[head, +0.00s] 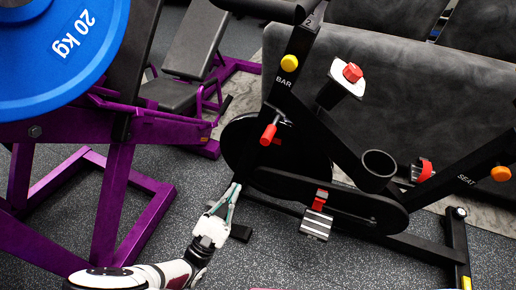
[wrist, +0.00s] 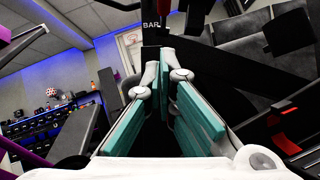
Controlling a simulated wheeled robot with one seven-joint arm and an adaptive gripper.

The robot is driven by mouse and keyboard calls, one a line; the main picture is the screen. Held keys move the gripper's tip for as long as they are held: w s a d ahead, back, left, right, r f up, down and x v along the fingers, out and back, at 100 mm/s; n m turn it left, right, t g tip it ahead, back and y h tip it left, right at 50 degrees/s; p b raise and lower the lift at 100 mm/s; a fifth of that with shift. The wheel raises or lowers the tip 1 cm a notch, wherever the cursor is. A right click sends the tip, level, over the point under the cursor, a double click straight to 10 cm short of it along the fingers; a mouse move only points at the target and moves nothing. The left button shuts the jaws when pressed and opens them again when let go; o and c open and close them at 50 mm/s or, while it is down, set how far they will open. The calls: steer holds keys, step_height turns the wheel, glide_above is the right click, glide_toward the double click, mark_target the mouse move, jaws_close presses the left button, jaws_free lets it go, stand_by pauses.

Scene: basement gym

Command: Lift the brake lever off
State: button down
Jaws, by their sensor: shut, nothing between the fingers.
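The exercise bike (head: 325,190) stands at the middle right, black, with its flywheel at the front. A red lever (head: 269,133), which looks like the brake lever, sticks out beside the front post above the flywheel and points down to the left. My gripper (head: 235,188) is below and left of this lever, near the lower left of the flywheel, apart from the lever. In the wrist view its teal-padded fingers (wrist: 170,88) are shut with nothing between them. I cannot make out the lever for certain in the wrist view.
A purple frame (head: 112,200) with a blue 20 kg plate (head: 62,55) stands close on the left. A red-strapped pedal (head: 316,222) hangs right of my gripper. A grey bench (head: 188,70) is behind.

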mark_target(270, 132)
steer(key=s+r+b+x, duration=0.2)
steer(key=b+x, duration=0.2)
steer(key=x, duration=0.8)
steer(key=shift+w+d+r, duration=0.25)
steer(key=shift+w+r, duration=0.1)
steer(key=shift+s+d+r+n+y+p, duration=0.1)
steer(key=shift+r+n+y+p, duration=0.1)
steer(key=shift+y+p, duration=0.3)
steer(key=shift+s+r+n+y+p, duration=0.1)
steer(key=shift+n+y+p, duration=0.1)
steer(key=shift+y+p, duration=0.3)
